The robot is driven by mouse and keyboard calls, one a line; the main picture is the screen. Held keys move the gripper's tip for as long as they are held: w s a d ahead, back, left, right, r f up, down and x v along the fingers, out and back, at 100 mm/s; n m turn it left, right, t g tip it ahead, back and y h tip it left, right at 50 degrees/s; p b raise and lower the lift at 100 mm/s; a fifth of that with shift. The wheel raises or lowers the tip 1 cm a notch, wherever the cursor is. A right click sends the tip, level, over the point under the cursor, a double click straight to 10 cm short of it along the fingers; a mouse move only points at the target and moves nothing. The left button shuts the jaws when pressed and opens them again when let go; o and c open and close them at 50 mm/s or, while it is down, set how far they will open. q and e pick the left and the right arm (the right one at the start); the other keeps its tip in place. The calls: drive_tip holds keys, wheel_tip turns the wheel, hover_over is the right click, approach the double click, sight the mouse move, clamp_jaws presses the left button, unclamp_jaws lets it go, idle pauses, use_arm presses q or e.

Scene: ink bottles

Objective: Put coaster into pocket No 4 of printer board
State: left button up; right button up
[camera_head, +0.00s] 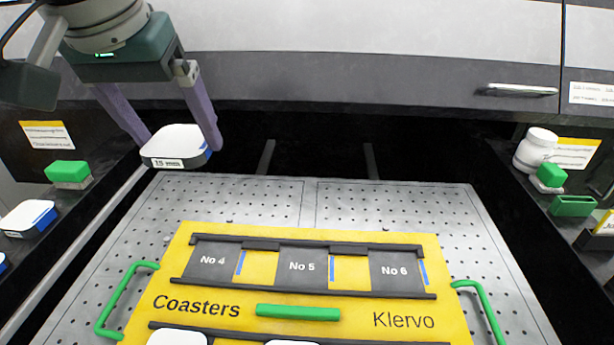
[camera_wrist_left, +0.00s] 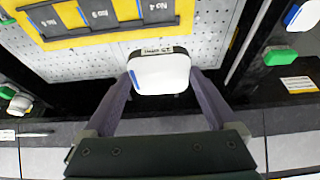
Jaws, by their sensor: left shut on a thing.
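A white coaster (camera_head: 175,142) with a dark underside, a small label and a blue edge mark is held between the two purple fingers of my left gripper (camera_head: 172,135). It hangs above the far left edge of the perforated plate, clear of the board. The left wrist view also shows the coaster (camera_wrist_left: 160,72) between the fingers of the left gripper (camera_wrist_left: 160,80). The yellow printer board (camera_head: 350,310) lies nearer, to the lower right of the gripper. Its pocket No 4 (camera_head: 212,262) is dark and empty, left of pockets No 5 (camera_head: 303,268) and No 6 (camera_head: 395,272). My right gripper is not visible.
More white coasters (camera_head: 178,338) sit in the board's near row, cut off by the frame. Green handles (camera_head: 128,295) stand up on both board sides. Another white coaster (camera_head: 28,217) and a green block (camera_head: 67,171) lie on the left ledge. White and green items (camera_head: 535,150) stand at right.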

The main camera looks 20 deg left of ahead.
use_arm(q)
drive_tip(key=b, duration=0.3)
hover_over(214, 259)
drive_tip(key=s, duration=0.2)
drive_tip(key=f, duration=1.4)
drive_tip(key=shift+w+d+f, duration=0.1)
drive_tip(key=shift+w+f, duration=0.1)
drive_tip(key=shift+f, duration=0.15)
wheel_tip(214, 259, down, 5)
drive_tip(key=shift+r+b, duration=0.1)
drive_tip(key=shift+b, duration=0.3)
drive_tip(key=shift+w, duration=0.1)
drive_tip(key=shift+f, duration=0.3)
drive_tip(key=o, duration=1.2)
drive_tip(key=shift+r, duration=0.15)
